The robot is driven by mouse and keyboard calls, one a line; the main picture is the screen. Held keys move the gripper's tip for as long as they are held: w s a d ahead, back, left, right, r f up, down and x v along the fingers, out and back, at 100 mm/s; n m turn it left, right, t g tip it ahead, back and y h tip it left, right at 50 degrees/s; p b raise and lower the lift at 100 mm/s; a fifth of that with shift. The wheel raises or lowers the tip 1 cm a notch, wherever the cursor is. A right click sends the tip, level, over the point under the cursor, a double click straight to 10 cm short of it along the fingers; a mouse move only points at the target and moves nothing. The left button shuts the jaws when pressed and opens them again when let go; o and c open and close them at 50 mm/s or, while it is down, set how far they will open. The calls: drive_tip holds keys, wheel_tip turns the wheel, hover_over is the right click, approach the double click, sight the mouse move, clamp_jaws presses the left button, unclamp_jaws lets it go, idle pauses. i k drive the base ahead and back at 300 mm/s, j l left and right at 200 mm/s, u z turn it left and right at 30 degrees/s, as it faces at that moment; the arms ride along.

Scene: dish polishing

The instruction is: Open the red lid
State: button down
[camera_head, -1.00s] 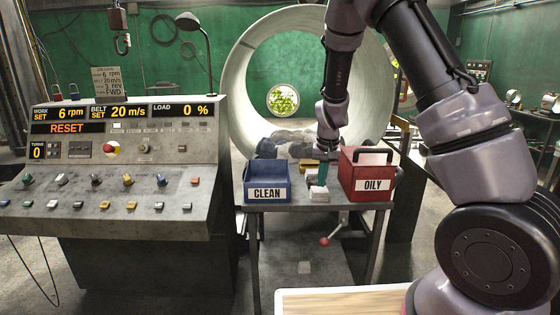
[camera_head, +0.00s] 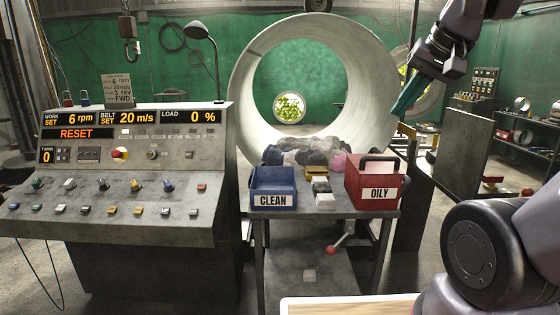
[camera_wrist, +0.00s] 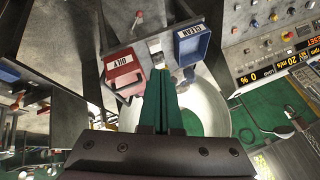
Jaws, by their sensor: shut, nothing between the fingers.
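The red box marked OILY (camera_head: 352,190) stands at the right end of the small metal table. Its red lid (camera_head: 376,170) appears to lie on top, with a black handle standing up from it. In the wrist view the red box (camera_wrist: 123,76) lies left of the fingers and apart from them. My gripper (camera_head: 400,108) has teal fingers. It hangs tilted in the air above and slightly right of the red box, touching nothing. The fingers (camera_wrist: 163,100) are together and empty in the wrist view.
A blue open bin marked CLEAN (camera_head: 272,200) stands at the table's left end. Small pale blocks (camera_head: 323,198) and a yellow block (camera_head: 316,172) lie between the bins. A cloth pile (camera_head: 310,152) and large ring (camera_head: 250,90) are behind. A control console (camera_head: 130,190) is left.

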sight(374, 157)
drive_tip(key=i+l, duration=0.65)
drive_tip(key=l, duration=0.3)
